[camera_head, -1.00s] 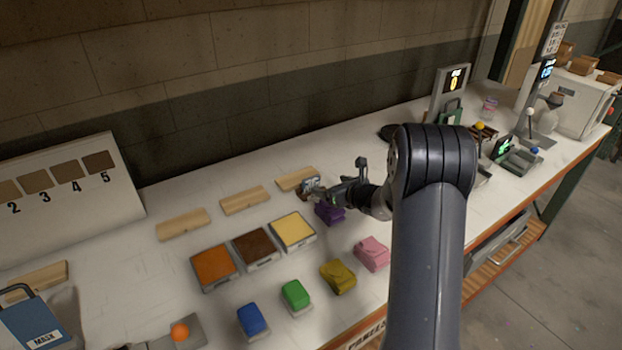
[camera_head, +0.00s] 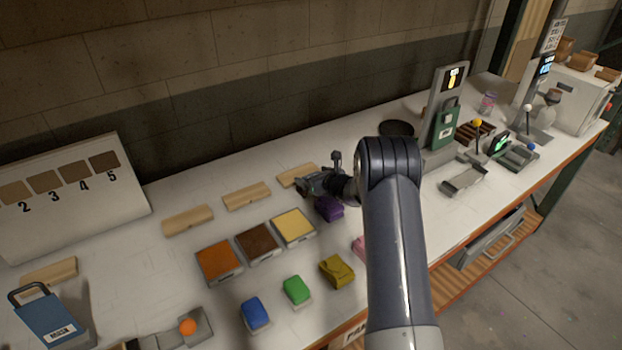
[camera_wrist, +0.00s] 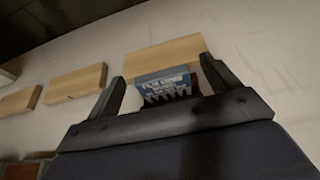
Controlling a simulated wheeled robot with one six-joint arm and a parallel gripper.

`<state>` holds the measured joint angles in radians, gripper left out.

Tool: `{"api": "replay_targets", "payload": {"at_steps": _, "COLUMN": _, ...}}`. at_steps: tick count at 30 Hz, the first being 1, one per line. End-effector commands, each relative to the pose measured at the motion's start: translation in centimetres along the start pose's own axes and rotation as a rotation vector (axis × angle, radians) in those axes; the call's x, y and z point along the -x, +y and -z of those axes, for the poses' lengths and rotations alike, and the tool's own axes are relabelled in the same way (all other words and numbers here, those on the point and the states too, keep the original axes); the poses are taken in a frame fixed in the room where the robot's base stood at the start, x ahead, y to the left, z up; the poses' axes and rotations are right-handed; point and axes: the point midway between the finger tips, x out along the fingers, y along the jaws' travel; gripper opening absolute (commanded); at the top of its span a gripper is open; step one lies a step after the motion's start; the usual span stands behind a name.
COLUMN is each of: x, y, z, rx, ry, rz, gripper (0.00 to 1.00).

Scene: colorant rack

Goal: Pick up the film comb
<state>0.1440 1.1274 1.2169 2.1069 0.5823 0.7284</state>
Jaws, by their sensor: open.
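The film comb (camera_wrist: 167,87) is a small blue-grey plate with printed lettering and teeth along its lower edge in the wrist view. My gripper (camera_wrist: 162,78) is open, with one finger on each side of the comb and dark gaps beside it. Whether either finger touches the comb cannot be told. In the head view my gripper (camera_head: 312,184) is low over the bench, beside the rightmost wooden block. The comb is not clear there, hidden by the gripper.
A wooden block (camera_wrist: 165,55) lies just behind the comb. Orange, brown and yellow trays (camera_head: 293,226) sit in front, with a purple pouch (camera_head: 329,208) close to the gripper. Blue, green and olive pouches (camera_head: 337,270) line the front. A green-faced device (camera_head: 444,125) stands to the right.

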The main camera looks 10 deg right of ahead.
Motion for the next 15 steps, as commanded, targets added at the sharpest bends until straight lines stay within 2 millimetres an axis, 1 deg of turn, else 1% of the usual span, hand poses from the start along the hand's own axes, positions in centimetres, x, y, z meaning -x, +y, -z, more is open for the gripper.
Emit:
{"api": "replay_targets", "payload": {"at_steps": 8, "x": -0.21, "y": -0.01, "z": 0.06, "rx": 0.0, "ry": 0.0, "rz": 0.0, "gripper": 0.84}}
{"api": "replay_targets", "payload": {"at_steps": 15, "x": -0.19, "y": -0.02, "z": 0.05, "rx": 0.0, "ry": 0.0, "rz": 0.0, "gripper": 0.64}}
